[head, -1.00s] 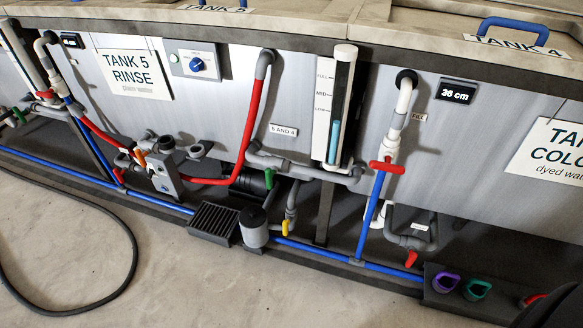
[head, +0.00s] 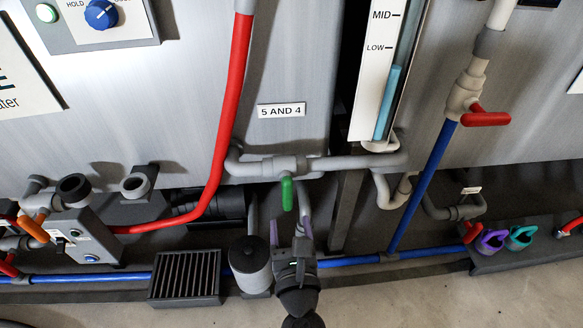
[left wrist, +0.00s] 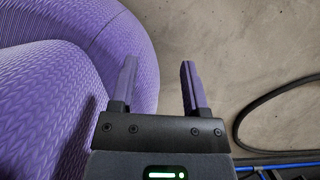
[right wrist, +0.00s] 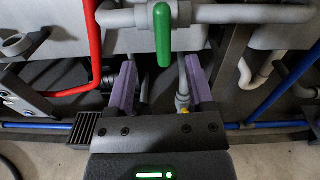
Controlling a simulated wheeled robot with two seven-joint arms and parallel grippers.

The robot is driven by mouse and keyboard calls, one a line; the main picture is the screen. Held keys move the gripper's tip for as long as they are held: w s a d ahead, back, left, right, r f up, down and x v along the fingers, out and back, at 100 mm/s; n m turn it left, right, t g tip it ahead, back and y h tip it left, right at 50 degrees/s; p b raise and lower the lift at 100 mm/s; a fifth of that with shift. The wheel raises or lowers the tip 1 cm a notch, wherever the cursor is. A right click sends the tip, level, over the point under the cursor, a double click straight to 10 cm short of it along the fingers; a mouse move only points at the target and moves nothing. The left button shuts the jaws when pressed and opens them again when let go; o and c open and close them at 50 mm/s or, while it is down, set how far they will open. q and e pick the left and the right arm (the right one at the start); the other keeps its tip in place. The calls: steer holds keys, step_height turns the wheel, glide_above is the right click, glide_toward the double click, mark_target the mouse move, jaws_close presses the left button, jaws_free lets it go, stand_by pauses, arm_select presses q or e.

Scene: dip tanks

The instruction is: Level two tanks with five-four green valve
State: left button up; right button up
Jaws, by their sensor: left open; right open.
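The green valve handle (head: 287,193) hangs straight down from the grey horizontal pipe (head: 335,163), below the "5 AND 4" label (head: 281,110). In the right wrist view the green handle (right wrist: 162,35) stands upright ahead of the fingers, in line with the gap. My right gripper (head: 290,234) is open and empty, just below the handle and apart from it; its fingers also show in the right wrist view (right wrist: 160,72). The sight tube (head: 386,103) holds blue liquid to just below LOW. My left gripper (left wrist: 158,67) is open and empty above bare floor.
A red hose (head: 229,120) drops left of the valve. A grey canister (head: 250,265) and a floor grate (head: 185,278) stand below left. A red-handled valve (head: 485,119) and a blue pipe (head: 424,185) are to the right. A black hose (left wrist: 262,105) lies on the floor.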

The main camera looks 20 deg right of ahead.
mark_target(288, 190)
steer(key=shift+m, duration=0.5)
steer(key=b+x, duration=0.1)
steer(key=x, duration=0.3)
steer(key=b+x, duration=0.1)
steer(key=x, duration=0.4)
steer(key=shift+w+d+r, duration=0.1)
steer(key=shift+d+r, duration=0.1)
steer(key=shift+d, duration=0.05)
steer(key=shift+w, duration=0.2)
steer(key=shift+r, duration=0.1)
steer(key=shift+c, duration=1.1)
jaws_close()
arm_select(q)
steer(key=shift+s+d+f, duration=0.2)
steer(key=shift+s+f, duration=0.15)
steer(key=shift+f, duration=0.1)
steer(key=shift+s+d+f, duration=0.15)
steer(key=shift+s+f, duration=0.2)
steer(key=shift+f, duration=0.1)
